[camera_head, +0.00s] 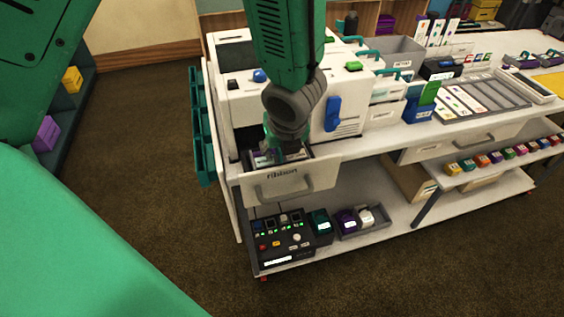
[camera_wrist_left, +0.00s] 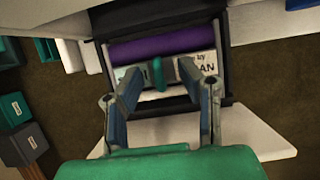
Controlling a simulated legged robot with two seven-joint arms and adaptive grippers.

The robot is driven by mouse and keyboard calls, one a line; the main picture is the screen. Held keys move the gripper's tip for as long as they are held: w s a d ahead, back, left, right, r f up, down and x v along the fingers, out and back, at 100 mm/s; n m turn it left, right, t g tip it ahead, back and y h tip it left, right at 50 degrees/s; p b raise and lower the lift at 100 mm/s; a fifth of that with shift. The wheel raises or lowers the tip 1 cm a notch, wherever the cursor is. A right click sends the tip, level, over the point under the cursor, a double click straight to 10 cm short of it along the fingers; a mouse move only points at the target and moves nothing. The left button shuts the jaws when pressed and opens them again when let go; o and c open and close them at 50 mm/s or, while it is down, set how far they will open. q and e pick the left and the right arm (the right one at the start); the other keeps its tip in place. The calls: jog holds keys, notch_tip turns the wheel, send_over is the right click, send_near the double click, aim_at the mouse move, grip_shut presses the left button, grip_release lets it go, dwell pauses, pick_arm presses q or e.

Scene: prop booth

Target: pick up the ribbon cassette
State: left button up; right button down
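The ribbon cassette (camera_wrist_left: 150,48) has a purple roll, a pale label with black letters and an upright teal tab (camera_wrist_left: 158,75). It lies in the pulled-out drawer marked "ribbon" (camera_head: 290,187), and a small part of the cassette (camera_head: 264,159) shows in the head view. My left gripper (camera_head: 284,155) points down into the drawer and hides most of the cassette. In the left wrist view my left gripper (camera_wrist_left: 159,74) has its fingers apart, one on each side of the tab, with a gap visible on both sides. My right gripper is not in view.
The drawer's dark walls (camera_wrist_left: 228,62) stand close around the fingers. The white printer-like machine (camera_head: 345,105) stands directly behind the drawer. A black button box (camera_head: 284,240) and a grey tray (camera_head: 362,232) sit on the lower shelf. Teal bins (camera_head: 204,130) hang at the left side.

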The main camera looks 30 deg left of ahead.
pick_arm(q)
jog(key=shift+d, duration=0.15)
grip_shut()
jog(key=shift+r+p, duration=0.35)
jog(key=shift+r, duration=0.15)
notch_tip(320, 180, up, 17)
jog(key=p, duration=0.6)
jog(key=shift+f, duration=0.1)
